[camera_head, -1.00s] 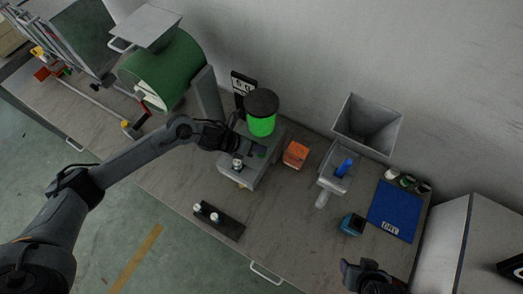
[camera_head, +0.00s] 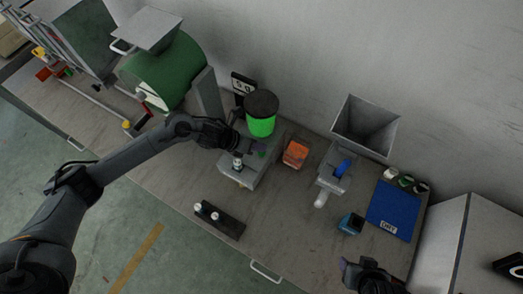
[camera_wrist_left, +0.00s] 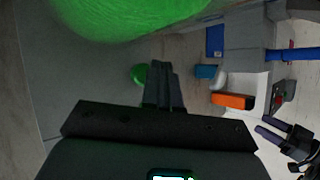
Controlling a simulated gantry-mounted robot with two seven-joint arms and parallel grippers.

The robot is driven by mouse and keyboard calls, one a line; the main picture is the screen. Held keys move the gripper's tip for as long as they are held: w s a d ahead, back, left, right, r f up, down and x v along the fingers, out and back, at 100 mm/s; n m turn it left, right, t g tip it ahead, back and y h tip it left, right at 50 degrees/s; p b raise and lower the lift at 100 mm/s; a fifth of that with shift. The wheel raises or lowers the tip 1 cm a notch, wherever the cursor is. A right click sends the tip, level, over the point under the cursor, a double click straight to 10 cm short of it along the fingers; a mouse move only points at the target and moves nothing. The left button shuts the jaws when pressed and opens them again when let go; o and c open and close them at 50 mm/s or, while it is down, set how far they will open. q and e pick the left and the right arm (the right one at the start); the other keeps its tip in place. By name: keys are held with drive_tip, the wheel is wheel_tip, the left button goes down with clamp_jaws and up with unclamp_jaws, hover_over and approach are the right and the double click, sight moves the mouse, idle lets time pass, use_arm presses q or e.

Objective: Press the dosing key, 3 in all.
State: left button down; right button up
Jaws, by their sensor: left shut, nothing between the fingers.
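The dosing key is a small green button (camera_head: 262,154) on top of the grey dosing unit (camera_head: 244,180), below the jar of green granules (camera_head: 261,124). It also shows in the left wrist view (camera_wrist_left: 138,74), partly covered by my fingers. My left gripper (camera_head: 258,146) is shut and empty, its tips close beside the key. I cannot tell whether they touch it. In the left wrist view the shut fingers (camera_wrist_left: 162,72) lie just right of the key. My right gripper (camera_head: 357,268) is near the table's front edge at the lower right, its fingers apart and empty.
A small metal part (camera_head: 238,163) stands at the dosing unit's front. An orange box (camera_head: 295,154), a grey hopper press (camera_head: 335,178) with a blue handle, and a blue mat (camera_head: 393,210) lie to the right. A dark holder (camera_head: 219,221) with metal parts is in front.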

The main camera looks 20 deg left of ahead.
sight(258, 153)
use_arm(q)
drive_tip(key=shift+r, duration=0.15)
drive_tip(key=shift+r+p, duration=1.55)
drive_tip(key=shift+r, duration=0.85)
drive_tip(key=shift+s+f, duration=0.1)
